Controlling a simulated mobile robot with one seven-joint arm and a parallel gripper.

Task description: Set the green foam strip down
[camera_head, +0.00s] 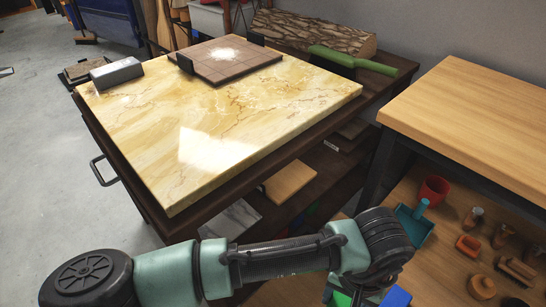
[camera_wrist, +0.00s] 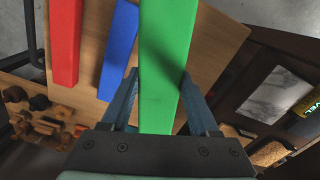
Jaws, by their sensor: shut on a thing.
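The green foam strip (camera_wrist: 166,45) is long and bright green in the wrist view. It lies between the two dark blue fingers of my gripper (camera_wrist: 159,88), which is shut on it. The strip runs over a light wooden surface (camera_wrist: 210,28), and I cannot tell whether it touches it. A red strip (camera_wrist: 65,40) and a blue strip (camera_wrist: 118,50) lie on that wood to its left. In the head view, only a small green piece (camera_head: 341,299) shows at the bottom edge, beside my wrist; most of the gripper is cut off.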

